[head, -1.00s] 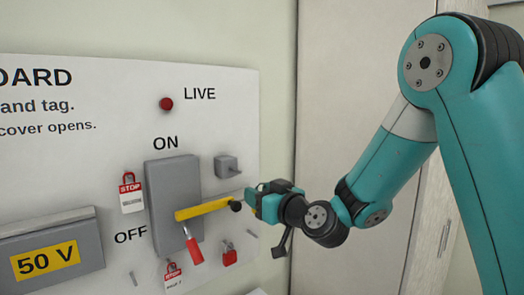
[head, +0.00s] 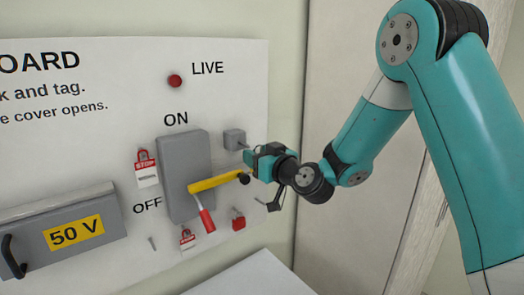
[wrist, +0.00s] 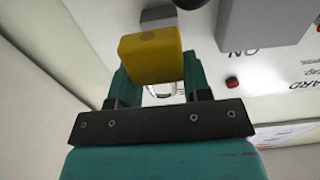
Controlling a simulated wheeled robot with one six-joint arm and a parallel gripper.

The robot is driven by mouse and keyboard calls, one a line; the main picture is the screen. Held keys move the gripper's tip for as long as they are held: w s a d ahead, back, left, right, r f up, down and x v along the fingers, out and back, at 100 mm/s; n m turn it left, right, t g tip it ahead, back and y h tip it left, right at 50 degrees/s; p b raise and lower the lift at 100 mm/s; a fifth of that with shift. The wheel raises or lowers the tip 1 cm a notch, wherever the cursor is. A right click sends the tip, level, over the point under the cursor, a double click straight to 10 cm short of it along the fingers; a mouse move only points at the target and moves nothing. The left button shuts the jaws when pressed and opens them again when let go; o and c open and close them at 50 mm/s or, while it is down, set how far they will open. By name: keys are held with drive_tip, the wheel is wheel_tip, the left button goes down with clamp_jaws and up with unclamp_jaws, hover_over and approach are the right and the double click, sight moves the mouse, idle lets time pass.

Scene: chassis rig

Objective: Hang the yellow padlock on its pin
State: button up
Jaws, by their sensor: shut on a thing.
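My gripper (head: 254,163) is at the right edge of the board, just above the black end of a yellow bar. In the wrist view it is shut on the yellow padlock (wrist: 151,57), whose body sits between the jaws. Part of its silver shackle shows below the body. In the head view the padlock is mostly hidden by the gripper. A small grey box (head: 234,138) with a short pin (head: 245,146) stands out from the board, just left of and above the gripper. I cannot tell whether the padlock touches the pin.
A bare peg (head: 152,243) shows lower left. A white surface (head: 255,277) lies below.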

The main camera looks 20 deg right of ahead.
sight(239, 148)
drive_tip(key=shift+p+x, duration=2.1)
drive_tip(key=shift+p, duration=0.25)
drive_tip(key=shift+w+a+f, duration=0.25)
drive_tip(key=shift+w+f, duration=0.1)
drive_tip(key=shift+w, duration=0.25)
drive_tip(key=o, duration=1.1)
drive_tip(key=shift+c, duration=0.2)
